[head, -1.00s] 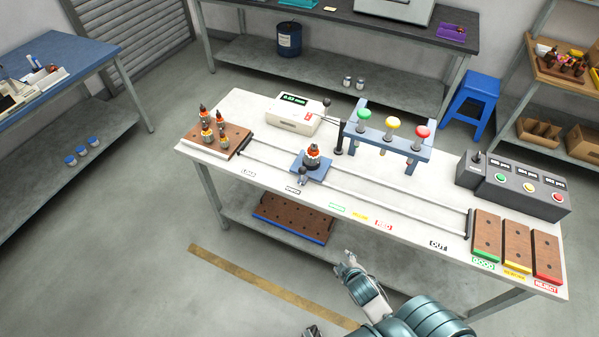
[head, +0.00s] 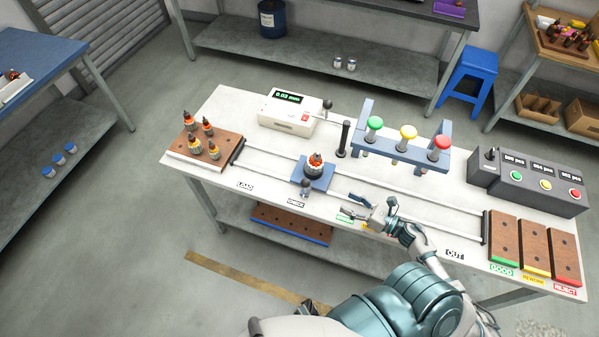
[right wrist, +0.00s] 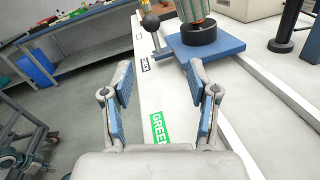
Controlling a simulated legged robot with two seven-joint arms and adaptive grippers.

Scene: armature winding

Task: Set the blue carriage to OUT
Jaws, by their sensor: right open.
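The blue carriage (head: 318,179) sits on the two rails by the CHECK label (head: 296,203), carrying a dark armature with an orange-red top (head: 315,163). A round dark knob (head: 305,184) stands at its front edge. The OUT label (head: 455,254) is far to the right along the front rail. My right gripper (head: 352,204) is open and empty, to the right of the carriage near the GREEN label. In the right wrist view its fingers (right wrist: 160,82) are apart, short of the carriage (right wrist: 205,47) and knob (right wrist: 151,21). My left gripper is not in view.
Behind the rails stand a gauge box (head: 292,112), a black post (head: 343,139) and a blue frame with green, yellow and red knobs (head: 400,155). A control box (head: 530,182) and wooden trays (head: 505,240) fill the right end. The rails right of the carriage look clear.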

